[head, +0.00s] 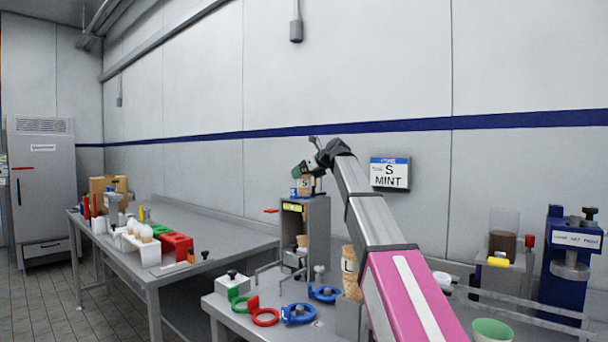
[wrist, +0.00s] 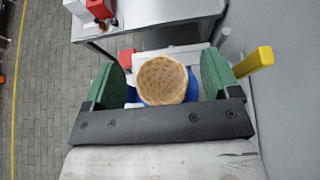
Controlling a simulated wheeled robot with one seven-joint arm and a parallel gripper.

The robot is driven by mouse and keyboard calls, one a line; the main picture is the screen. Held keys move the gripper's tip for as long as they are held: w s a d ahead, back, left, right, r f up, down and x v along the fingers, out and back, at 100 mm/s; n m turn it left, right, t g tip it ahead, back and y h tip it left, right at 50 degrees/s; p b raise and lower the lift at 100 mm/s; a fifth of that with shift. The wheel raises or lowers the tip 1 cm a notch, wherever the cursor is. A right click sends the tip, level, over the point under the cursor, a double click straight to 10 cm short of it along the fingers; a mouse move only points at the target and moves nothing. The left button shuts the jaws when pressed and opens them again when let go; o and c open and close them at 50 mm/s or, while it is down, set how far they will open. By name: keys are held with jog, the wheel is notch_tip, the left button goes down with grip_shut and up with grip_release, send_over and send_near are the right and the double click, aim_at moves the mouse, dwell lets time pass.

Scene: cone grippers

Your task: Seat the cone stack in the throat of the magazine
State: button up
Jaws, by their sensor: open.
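The cone stack (head: 304,184), tan with an S label, stands at the top of the grey magazine (head: 318,220). In the wrist view I look into the open waffle mouth of the top cone (wrist: 162,78). A blue part (wrist: 193,88) shows around and below the stack, also at the magazine's top (head: 294,192). My gripper (head: 303,171) is open, its two green pads (wrist: 160,82) on either side of the stack with small gaps visible. The stack looks upright. How deep it sits in the throat is hidden.
A second cone stack marked L (head: 351,280) stands in a grey block to the right. Red, blue and green rings (head: 265,316) lie on the near table. A yellow lever (wrist: 255,62) projects beside the right pad. The wall is close behind.

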jog(key=v, duration=1)
jog(key=shift+s+d, duration=0.2)
jog(key=shift+d, duration=0.05)
jog(key=shift+r, duration=0.15)
